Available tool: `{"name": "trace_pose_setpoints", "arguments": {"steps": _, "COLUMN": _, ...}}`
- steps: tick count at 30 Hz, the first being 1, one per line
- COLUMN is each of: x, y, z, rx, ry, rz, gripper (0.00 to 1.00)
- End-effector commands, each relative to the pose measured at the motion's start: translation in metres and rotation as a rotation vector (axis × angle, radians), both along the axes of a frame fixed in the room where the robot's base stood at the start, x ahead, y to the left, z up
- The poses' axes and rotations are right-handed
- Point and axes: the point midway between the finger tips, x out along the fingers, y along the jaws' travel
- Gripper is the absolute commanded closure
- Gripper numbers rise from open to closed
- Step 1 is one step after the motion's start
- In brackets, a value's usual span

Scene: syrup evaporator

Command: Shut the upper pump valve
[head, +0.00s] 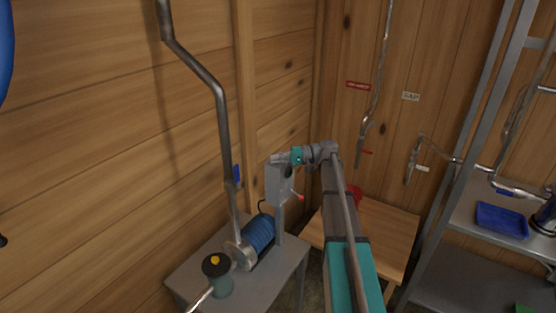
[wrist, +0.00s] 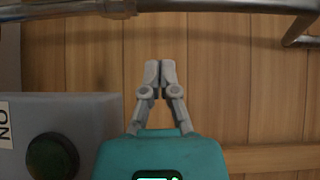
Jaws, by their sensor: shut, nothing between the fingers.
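The upper pump valve appears to be the small blue handle (head: 236,174) on the steel pipe (head: 222,120) that rises from the pump (head: 261,233). The handle looks upright, close along the pipe, but is too small to read exactly. My gripper (head: 273,159) is at the arm's end, right of the pipe and a little above the handle, apparently apart from both. In the wrist view my gripper (wrist: 160,70) has its fingertips together, with nothing between them. A metal pipe (wrist: 210,8) crosses the top of that view beyond the tips; no blue handle shows there.
A grey switch box (head: 279,185) stands just below my gripper; its dark button (wrist: 52,155) and a label show in the wrist view. The pump sits on a grey table (head: 200,262). A wooden table (head: 390,235) and metal shelving (head: 470,215) stand to the right.

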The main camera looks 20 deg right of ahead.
Motion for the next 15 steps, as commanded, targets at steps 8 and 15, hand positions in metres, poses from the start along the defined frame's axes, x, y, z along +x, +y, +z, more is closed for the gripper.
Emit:
{"name": "trace_pose_setpoints", "arguments": {"steps": 8, "x": 0.004, "y": 0.042, "z": -0.001, "rx": 0.0, "ry": 0.0, "rz": 0.003, "gripper": 1.0}}
{"name": "trace_pose_setpoints", "arguments": {"steps": 15, "x": 0.009, "y": 0.077, "z": -0.002, "rx": 0.0, "ry": 0.0, "rz": 0.001, "gripper": 1.0}}
